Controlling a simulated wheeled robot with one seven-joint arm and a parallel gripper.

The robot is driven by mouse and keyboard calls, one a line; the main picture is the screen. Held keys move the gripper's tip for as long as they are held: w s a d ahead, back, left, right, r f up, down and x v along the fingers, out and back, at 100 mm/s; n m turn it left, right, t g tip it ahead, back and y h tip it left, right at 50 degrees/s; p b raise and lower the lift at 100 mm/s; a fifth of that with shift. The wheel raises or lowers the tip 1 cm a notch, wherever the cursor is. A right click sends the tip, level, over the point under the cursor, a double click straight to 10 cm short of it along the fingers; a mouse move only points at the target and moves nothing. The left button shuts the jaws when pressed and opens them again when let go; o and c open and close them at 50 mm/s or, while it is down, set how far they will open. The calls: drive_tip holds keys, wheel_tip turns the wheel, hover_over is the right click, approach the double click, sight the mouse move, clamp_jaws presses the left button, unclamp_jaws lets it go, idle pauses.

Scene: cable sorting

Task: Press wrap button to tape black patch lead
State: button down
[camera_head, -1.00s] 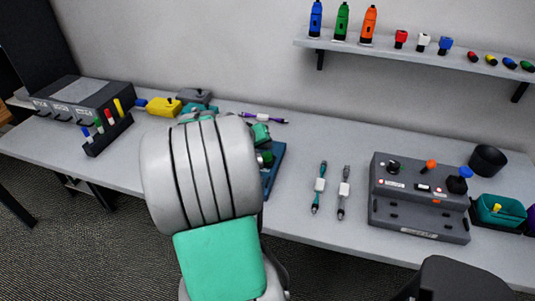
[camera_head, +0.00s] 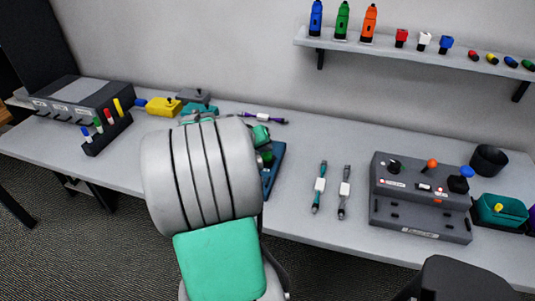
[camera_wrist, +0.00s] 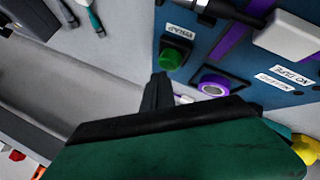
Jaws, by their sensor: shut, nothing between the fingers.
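A green button (camera_wrist: 171,58) on a dark blue panel (camera_wrist: 205,42) shows in the wrist view, beside an upside-down label that seems to read WRAP. My gripper (camera_wrist: 160,80) is shut and empty, its dark fingertips just below the button in the picture. I cannot tell whether they touch it. A black cylindrical part (camera_wrist: 215,10), possibly the black patch lead's end, lies across the panel's top edge near a white block (camera_wrist: 288,38). In the head view, my arm hides most of the blue panel (camera_head: 275,165) and my gripper.
A purple-ringed button (camera_wrist: 214,85) and a NO TAPE label are close by. Teal (camera_head: 320,187) and grey (camera_head: 344,190) leads lie to the right on the table (camera_head: 305,140), before a grey control box (camera_head: 415,210). A pen rack (camera_head: 105,135) stands left.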

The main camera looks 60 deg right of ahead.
sight(265, 156)
drive_tip(key=shift+f+b, duration=0.45)
drive_tip(key=shift+f, duration=0.15)
idle(0.4)
drive_tip(key=shift+r+p, duration=0.75)
drive_tip(key=shift+r, duration=0.3)
drive_tip(key=shift+r, duration=0.1)
wheel_tip(265, 156, up, 6)
drive_tip(key=p, duration=0.4)
